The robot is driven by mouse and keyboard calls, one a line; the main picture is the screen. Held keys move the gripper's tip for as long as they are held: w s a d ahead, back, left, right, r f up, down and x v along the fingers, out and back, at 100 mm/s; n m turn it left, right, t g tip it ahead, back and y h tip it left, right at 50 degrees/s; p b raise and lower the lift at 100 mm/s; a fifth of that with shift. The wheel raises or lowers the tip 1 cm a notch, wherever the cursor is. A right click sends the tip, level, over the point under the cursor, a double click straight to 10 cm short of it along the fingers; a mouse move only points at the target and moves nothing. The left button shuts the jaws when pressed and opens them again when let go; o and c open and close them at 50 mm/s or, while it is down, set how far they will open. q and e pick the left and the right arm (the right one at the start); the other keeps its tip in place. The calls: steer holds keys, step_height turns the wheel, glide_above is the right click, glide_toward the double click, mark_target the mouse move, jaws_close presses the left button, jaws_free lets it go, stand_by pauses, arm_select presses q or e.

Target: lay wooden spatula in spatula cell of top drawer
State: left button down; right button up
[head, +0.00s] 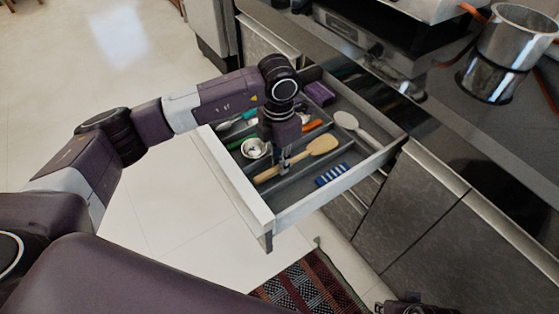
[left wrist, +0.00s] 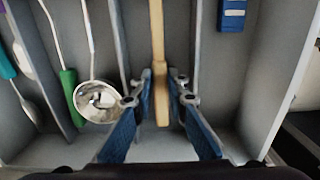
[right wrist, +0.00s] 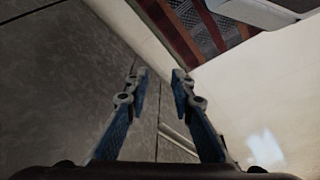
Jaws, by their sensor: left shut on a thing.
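The wooden spatula (head: 322,145) is in the open top drawer (head: 245,190), with its broad head toward the cabinet and its handle toward the drawer front. My left gripper (head: 283,166) points down into the drawer and is shut on the spatula's handle. In the left wrist view the handle (left wrist: 157,40) runs between the two fingers (left wrist: 158,88) and lies in line with a lane between two grey dividers. I cannot tell whether it touches the drawer floor. My right gripper (right wrist: 159,80) is open and empty, outside the drawer.
A metal ladle (head: 253,148) and a green-handled tool (left wrist: 69,95) lie left of the spatula. A blue striped item (head: 332,175) lies to its right. A pale spoon (head: 347,120) and purple box (head: 320,93) lie farther back. A patterned rug (head: 308,286) is on the floor.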

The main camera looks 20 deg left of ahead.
arm_select(q)
steer(key=shift+f, duration=0.35)
steer(key=c, duration=1.9)
jaws_free()
arm_select(e)
steer(key=shift+v, duration=1.15)
arm_select(q)
steer(key=shift+r, duration=0.15)
arm_select(e)
steer(key=shift+w+d+r, duration=0.1)
steer(key=shift+w, duration=0.15)
